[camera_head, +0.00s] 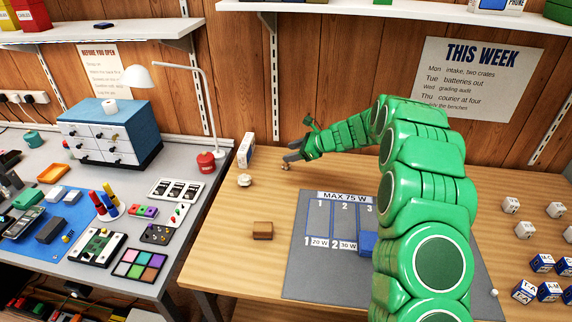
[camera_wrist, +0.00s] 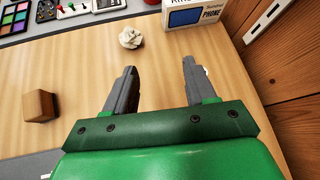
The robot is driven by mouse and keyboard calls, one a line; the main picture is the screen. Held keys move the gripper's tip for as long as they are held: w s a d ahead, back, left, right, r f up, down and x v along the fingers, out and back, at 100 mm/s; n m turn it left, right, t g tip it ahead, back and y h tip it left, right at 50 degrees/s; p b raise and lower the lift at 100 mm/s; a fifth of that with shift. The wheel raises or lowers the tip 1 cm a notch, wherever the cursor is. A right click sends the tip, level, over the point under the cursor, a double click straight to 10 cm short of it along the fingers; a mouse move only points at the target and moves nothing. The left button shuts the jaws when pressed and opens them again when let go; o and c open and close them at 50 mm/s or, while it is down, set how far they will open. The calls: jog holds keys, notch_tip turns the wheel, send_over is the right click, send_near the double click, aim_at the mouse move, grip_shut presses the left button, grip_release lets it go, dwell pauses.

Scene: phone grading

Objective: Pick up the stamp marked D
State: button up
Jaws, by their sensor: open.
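No letter D is readable in either view, so I cannot tell which thing is the stamp marked D. My gripper (camera_head: 289,157) is low over the back left of the wooden table. In the wrist view my gripper (camera_wrist: 160,68) is open, with only bare table showing between its fingers. A small pale and brown thing (camera_head: 285,168) is just by the fingertips in the head view. In the wrist view a pale bit (camera_wrist: 205,71) shows behind the right finger, mostly hidden. A brown block (camera_head: 262,230) lies nearer on the table; it also shows in the wrist view (camera_wrist: 40,105).
A crumpled paper ball (camera_head: 244,180) and a phone box (camera_head: 246,149) are close beyond the gripper. A grey mat (camera_head: 300,270) marked MAX 75 W lies at centre. White cubes (camera_head: 524,230) and blue lettered blocks (camera_head: 542,262) stand right. The wooden wall is close behind.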

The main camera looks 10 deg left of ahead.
jog(key=w+f+m, duration=0.1)
jog(key=w+f, duration=0.1)
jog(key=w+f+m+t, duration=0.1)
jog(key=w+f, duration=0.1)
jog(key=f, duration=0.1)
jog(key=w+f+m, duration=0.1)
jog(key=w+f, duration=0.1)
jog(key=w, duration=0.1)
jog(key=shift+d+f+m+t, duration=0.2)
jog(key=shift+f+m+t, duration=0.1)
jog(key=shift+f+m, duration=0.1)
jog(key=shift+w+d+x, duration=0.1)
jog(key=shift+w+x, duration=0.05)
jog(key=shift+x, duration=1.5)
jog(key=shift+w+d+x, duration=0.15)
jog(key=shift+x, duration=1.5)
jog(key=shift+w+a+f, duration=0.25)
jog(key=shift+a+f, duration=0.15)
jog(key=shift+a, duration=0.15)
grip_shut()
